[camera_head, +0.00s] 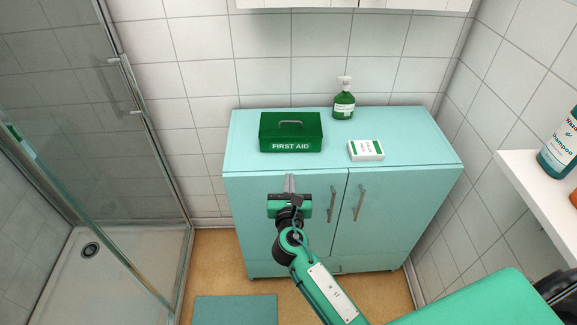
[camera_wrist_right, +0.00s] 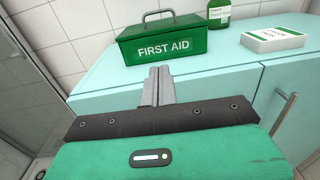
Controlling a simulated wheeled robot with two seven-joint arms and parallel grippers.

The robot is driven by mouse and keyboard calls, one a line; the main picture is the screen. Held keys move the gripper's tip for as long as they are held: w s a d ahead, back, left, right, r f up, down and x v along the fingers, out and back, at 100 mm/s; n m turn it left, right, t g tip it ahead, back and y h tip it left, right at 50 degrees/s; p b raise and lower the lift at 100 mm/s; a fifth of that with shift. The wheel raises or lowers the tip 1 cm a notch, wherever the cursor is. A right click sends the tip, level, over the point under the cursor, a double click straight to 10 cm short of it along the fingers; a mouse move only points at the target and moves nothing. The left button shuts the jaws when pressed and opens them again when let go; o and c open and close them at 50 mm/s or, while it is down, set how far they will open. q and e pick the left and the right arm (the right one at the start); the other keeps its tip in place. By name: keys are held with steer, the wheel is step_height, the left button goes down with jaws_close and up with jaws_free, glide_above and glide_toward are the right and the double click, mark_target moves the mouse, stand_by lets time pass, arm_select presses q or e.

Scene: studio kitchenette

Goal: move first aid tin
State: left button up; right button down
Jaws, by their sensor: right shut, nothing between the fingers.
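The green first aid tin (camera_head: 291,132), with a grey handle on its lid, stands upright on the left part of the turquoise cabinet top (camera_head: 240,165). It also shows in the right wrist view (camera_wrist_right: 160,42). My right gripper (camera_head: 290,180) is in front of the cabinet's top front edge, below and on the near side of the tin. In the right wrist view its grey fingers (camera_wrist_right: 158,80) are together, empty, and appear apart from the tin. My left gripper is not in view.
A green pump bottle (camera_head: 344,100) stands behind and right of the tin. A white-and-green box (camera_head: 366,150) lies right of it. Cabinet door handles (camera_head: 360,203) stick out in front. A glass shower (camera_head: 90,150) is on the left, a white shelf (camera_head: 540,190) with bottles on the right.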

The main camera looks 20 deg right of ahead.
steer(key=b, duration=0.4)
glide_toward(288, 125)
steer(key=shift+w+d+f+y+p, duration=0.1)
steer(key=shift+w+f+y+p, duration=0.1)
steer(key=shift+f, duration=0.3)
steer(key=shift+w+d+f+y+p, duration=0.1)
steer(key=shift+w+f, duration=0.15)
steer(key=shift+f, duration=0.25)
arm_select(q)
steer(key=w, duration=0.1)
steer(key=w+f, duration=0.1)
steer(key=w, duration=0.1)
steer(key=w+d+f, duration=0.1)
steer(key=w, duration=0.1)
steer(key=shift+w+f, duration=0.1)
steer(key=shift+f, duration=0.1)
arm_select(e)
steer(key=shift+w, duration=0.2)
steer(key=b+x, duration=0.1)
steer(key=x, duration=0.9)
steer(key=shift+d, duration=0.1)
steer(key=shift+w+d+r+b, duration=0.15)
steer(key=shift+w+b, duration=0.15)
steer(key=shift+w, duration=0.2)
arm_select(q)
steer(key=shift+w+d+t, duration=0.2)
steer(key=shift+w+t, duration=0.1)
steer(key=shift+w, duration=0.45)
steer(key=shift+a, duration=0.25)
